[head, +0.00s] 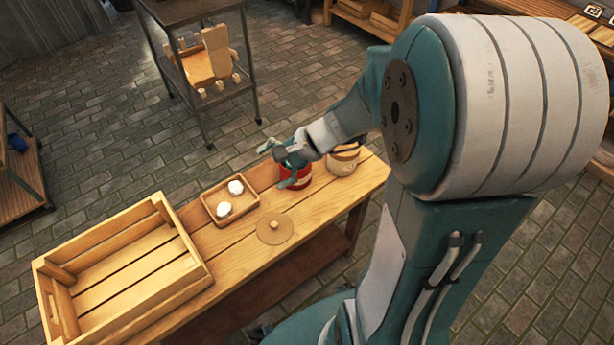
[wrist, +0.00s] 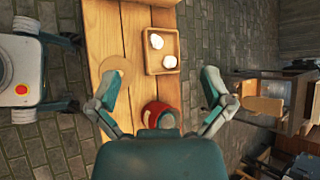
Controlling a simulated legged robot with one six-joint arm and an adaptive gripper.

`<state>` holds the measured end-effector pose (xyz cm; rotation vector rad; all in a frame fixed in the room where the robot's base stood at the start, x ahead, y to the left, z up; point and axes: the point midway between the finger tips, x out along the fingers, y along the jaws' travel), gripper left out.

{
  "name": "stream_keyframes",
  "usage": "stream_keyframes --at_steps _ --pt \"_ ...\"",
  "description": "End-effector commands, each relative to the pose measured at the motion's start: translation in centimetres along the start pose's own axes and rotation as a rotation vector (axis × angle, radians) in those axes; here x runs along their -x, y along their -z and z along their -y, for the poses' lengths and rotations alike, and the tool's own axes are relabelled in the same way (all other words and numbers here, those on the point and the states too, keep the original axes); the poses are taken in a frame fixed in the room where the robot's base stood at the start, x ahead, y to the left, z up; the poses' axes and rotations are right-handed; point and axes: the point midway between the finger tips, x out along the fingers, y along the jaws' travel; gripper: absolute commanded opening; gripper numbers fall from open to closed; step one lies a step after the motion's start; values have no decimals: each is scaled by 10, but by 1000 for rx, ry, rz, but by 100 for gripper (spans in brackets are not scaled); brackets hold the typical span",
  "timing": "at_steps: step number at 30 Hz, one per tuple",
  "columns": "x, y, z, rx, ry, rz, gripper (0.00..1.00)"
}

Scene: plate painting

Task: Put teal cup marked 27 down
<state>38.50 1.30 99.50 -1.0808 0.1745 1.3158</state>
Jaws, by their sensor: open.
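I see no cup that I can make out as teal or marked 27 in either view. My gripper (head: 279,164) is over the far part of the wooden bench (head: 222,247), and its fingers are spread wide. A red pot (head: 304,179) stands on the bench just below and beside my gripper, partly hidden by it. In the wrist view my open fingers (wrist: 160,84) have the red pot (wrist: 151,110) between them in the picture, with gaps on both sides. The gripper holds nothing visible.
A beige jar (head: 343,164) stands beyond the red pot. A round wooden lid (head: 273,229) and a small tray (head: 234,214) with two white pieces lie nearer. A slatted crate (head: 180,288) fills the bench's left end. A metal trolley (head: 186,62) stands behind.

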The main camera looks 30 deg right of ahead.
Motion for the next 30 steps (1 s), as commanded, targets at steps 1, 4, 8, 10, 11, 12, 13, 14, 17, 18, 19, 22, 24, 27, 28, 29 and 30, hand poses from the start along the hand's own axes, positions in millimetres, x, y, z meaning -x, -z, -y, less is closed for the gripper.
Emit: stream_keyframes --at_steps 1,4,8,10,11,12,13,14,17,18,19,22,24,27,28,29,30 --pt "6 -18 -2 104 -46 -21 100" --pt "17 -43 -14 299 -148 -72 100" --pt "35 -68 -28 553 -271 -152 100" --pt "47 -78 -35 687 -331 -204 100" --pt "52 -82 -38 744 -356 -227 100" --pt "59 -87 -41 818 -389 -259 100" --pt "65 -91 -44 875 -413 -285 100" --pt "71 -94 -45 931 -434 -313 100" --pt "90 -102 -51 1103 -505 -405 100" --pt "98 -105 -52 1161 -528 -441 100" --pt "103 -106 -53 1200 -543 -465 100" --pt "116 -110 -54 1293 -580 -529 100" --pt "120 -111 -55 1326 -595 -553 100" --pt "123 -111 -55 1342 -605 -564 100" --pt "123 -111 -55 1342 -605 -565 100" --pt "123 -111 -55 1341 -605 -564 100" --pt "122 -111 -55 1341 -605 -564 100"
